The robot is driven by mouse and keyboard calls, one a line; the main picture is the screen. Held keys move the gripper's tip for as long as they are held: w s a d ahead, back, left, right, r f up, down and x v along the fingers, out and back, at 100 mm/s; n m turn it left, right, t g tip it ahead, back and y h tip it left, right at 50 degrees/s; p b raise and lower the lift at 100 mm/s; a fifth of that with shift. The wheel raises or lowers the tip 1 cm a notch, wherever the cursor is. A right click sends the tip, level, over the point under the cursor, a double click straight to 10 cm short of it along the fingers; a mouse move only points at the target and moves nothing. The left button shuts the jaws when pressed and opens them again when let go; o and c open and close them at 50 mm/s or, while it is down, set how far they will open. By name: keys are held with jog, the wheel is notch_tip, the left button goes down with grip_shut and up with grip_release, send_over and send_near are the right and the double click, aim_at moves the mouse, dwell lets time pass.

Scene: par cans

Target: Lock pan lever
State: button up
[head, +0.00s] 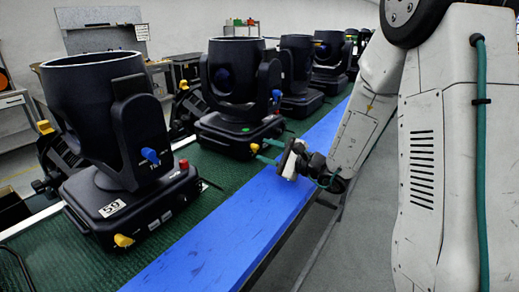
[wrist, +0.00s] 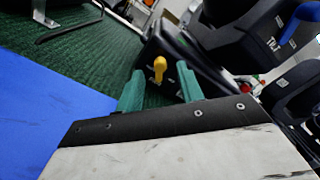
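My gripper (head: 266,151) is open, its two teal fingers pointing at the base of the second black par can (head: 228,133). In the wrist view a yellow lever (wrist: 159,66) on that base shows in the gap between the fingertips (wrist: 160,72). The fingers stand apart on either side of it in the picture; I cannot tell whether they reach around it or touch it. A blue lever (head: 276,95) sits higher on the same can's yoke and also shows in the wrist view (wrist: 302,17). No lever is labelled clearly enough to read as pan.
A nearer par can (head: 95,140), marked 59, has a blue lever (head: 150,156), a red knob (head: 183,164) and a yellow lever (head: 123,240). Several more cans stand further back on the green mat (head: 225,170). The blue edge strip (head: 240,210) is clear.

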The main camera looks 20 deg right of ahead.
aim_at(258, 147)
jog(key=shift+x, duration=1.55)
jog(key=shift+a, duration=0.1)
grip_shut()
jog(key=m, duration=0.1)
jog(key=d+m, duration=0.1)
jog(key=m, duration=0.1)
jog(key=shift+w+r, duration=0.15)
jog(key=shift+w, duration=0.05)
jog(key=m, duration=0.3)
jog(key=shift+w+d+m, duration=0.3)
jog(key=shift+d, duration=0.1)
jog(key=m, duration=0.3)
jog(key=d+m, duration=0.1)
jog(key=m, duration=0.1)
jog(key=shift+w+f, duration=0.25)
jog(key=shift+w, duration=0.15)
jog(key=shift+d+m, duration=0.1)
jog(key=shift+m, duration=0.2)
